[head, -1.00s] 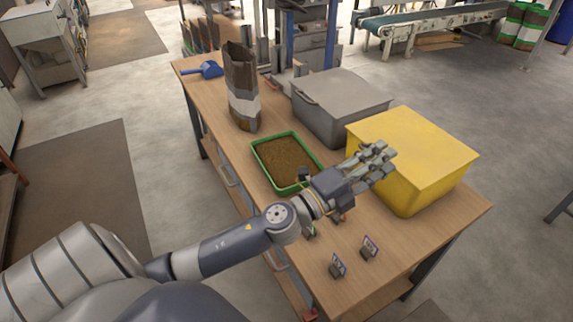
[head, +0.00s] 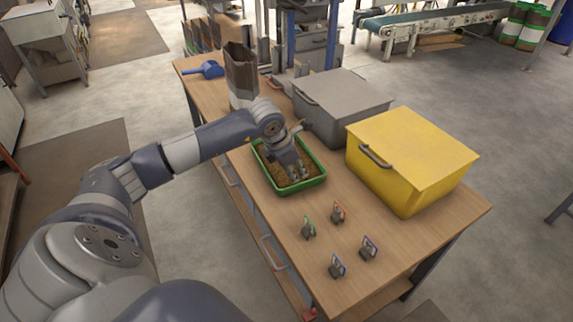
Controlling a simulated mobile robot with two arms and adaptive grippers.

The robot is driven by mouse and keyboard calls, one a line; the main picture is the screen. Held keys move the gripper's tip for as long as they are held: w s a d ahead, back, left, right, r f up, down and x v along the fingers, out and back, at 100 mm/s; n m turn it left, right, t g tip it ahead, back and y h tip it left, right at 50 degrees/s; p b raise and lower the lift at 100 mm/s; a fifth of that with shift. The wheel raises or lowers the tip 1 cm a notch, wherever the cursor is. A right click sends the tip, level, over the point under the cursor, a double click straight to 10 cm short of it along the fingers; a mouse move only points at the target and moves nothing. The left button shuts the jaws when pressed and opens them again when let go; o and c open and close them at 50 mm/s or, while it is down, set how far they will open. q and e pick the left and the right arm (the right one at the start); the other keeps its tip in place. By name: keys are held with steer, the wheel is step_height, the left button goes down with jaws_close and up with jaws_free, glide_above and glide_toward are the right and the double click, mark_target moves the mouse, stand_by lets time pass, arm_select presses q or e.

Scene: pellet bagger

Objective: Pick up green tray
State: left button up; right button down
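The green tray (head: 308,184) sits on the wooden table, filled with brown pellets. My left gripper (head: 297,176) is over the tray, its fingers pointing down at the pellets. My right gripper is not in view.
A yellow lidded bin (head: 408,165) and a grey lidded bin (head: 335,112) stand right of the tray. A paper bag (head: 241,75) and a blue scoop (head: 207,69) are behind it. Several small card holders (head: 338,213) stand in front. The table's near left edge is clear.

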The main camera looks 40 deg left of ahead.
arm_select(q)
glide_above(303, 183)
steer(key=s, duration=0.2)
step_height(303, 183, down, 4)
steer(key=shift+w+f+p, duration=0.1)
steer(key=shift+f+p, duration=0.75)
steer(key=x, duration=0.3)
steer(key=shift+w+a+p, duration=0.1)
steer(key=shift+a+p, duration=0.1)
steer(key=shift+p, duration=0.2)
steer(key=shift+w+f, duration=0.15)
steer(key=shift+f, duration=0.35)
jaws_close()
steer(key=shift+w+r, duration=0.1)
